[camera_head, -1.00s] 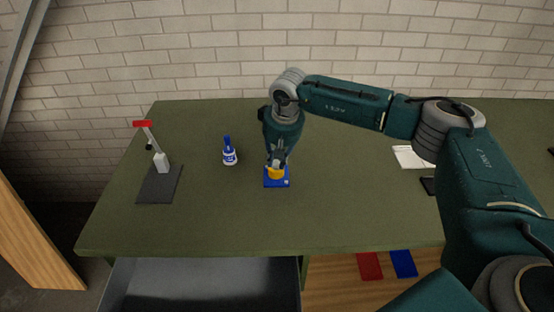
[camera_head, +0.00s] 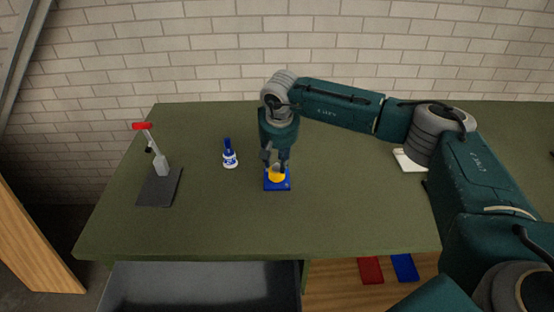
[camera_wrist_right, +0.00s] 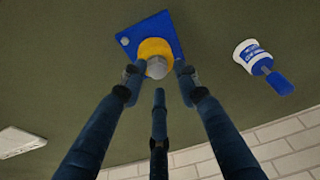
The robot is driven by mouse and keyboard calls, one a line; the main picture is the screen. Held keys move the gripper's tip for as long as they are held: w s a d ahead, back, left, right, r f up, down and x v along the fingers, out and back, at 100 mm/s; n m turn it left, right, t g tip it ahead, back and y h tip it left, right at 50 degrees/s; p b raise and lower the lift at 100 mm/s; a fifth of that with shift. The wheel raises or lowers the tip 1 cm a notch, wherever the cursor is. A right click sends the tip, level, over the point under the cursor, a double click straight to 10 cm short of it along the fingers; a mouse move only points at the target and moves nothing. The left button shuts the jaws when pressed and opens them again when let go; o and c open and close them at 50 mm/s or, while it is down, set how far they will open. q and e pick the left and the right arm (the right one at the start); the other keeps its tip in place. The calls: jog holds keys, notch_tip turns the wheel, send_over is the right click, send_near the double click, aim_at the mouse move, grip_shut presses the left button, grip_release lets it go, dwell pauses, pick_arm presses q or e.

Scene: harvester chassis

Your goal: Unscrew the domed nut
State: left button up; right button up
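The domed nut (camera_wrist_right: 157,67) is a grey, rounded hex piece on a yellow round part (camera_wrist_right: 155,47), which sits on a blue square plate (camera_head: 277,186). The plate lies on the green table. My right gripper (camera_wrist_right: 158,77) is over the nut with its three fingers spread around it. In the right wrist view, two fingertips flank the nut and the third stands just below it, with small gaps showing. In the head view my right gripper (camera_head: 276,165) hides the nut, and the yellow part shows beneath it. My left gripper is out of view.
A grey clamp with a red handle (camera_head: 160,165) stands on a dark plate farther left. A white flat item (camera_head: 408,161) lies at right. The table (camera_head: 230,225) in front is clear.

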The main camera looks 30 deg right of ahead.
jog(key=shift+a+m, duration=0.1)
jog(key=shift+m, duration=0.4)
jog(key=m+g+h, duration=0.1)
jog(key=m, duration=0.4)
jog(key=shift+a, duration=0.1)
jog(key=m+g+h, duration=0.1)
jog(key=m, duration=0.4)
jog(key=shift+m+g, duration=0.3)
jog(key=shift+m, duration=0.3)
jog(key=m+g, duration=0.1)
jog(key=m, duration=0.3)
